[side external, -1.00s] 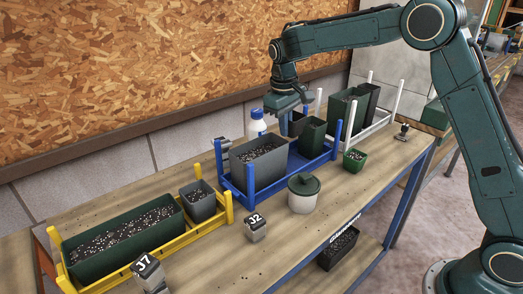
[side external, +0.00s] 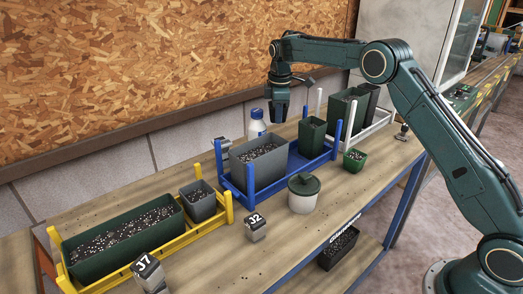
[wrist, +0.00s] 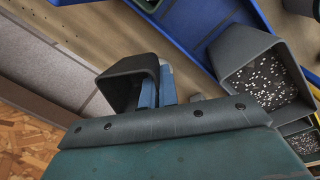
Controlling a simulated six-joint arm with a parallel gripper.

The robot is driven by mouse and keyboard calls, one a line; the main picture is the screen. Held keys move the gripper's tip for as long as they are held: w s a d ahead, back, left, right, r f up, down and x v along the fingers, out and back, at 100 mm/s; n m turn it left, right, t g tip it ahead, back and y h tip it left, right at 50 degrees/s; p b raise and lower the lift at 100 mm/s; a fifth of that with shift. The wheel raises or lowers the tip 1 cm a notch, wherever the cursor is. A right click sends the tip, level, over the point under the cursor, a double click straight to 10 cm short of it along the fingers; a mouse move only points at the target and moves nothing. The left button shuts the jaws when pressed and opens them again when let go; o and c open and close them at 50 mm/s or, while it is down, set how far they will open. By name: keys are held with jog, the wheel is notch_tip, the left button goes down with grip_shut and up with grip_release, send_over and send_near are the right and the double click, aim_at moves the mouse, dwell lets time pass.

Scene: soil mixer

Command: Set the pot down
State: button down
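A small dark pot (wrist: 118,90) hangs at my gripper (wrist: 160,88) in the wrist view. Its opening looks empty. The blue fingers are at the pot's right wall, one seemingly inside the rim and one outside, so the gripper looks shut on that wall. In the side view my gripper (side external: 280,94) and the dark pot (side external: 279,112) are raised above the back of the bench, near the white bottle (side external: 257,124). The pot's lower part is hard to make out there.
The blue rack holds a large grey pot of soil (side external: 245,174) and a tall green pot (side external: 311,138). A yellow rack (side external: 205,229) stands left and a white rack (side external: 378,127) right.

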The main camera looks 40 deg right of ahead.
aim_at(285, 113)
jog(key=w+d+f+n, duration=0.3)
jog(key=w+d+n, duration=0.1)
jog(key=d+n, duration=0.3)
jog(key=shift+d+f+n+y, duration=0.25)
jog(key=shift+d+n+y, duration=0.05)
jog(key=shift+y, duration=0.1)
jog(key=shift+f, duration=4)
jog(key=shift+f, duration=0.15)
jog(key=c, duration=1.7)
grip_release()
notch_tip(285, 113, up, 12)
jog(key=s, duration=0.1)
jog(key=shift+s, duration=0.2)
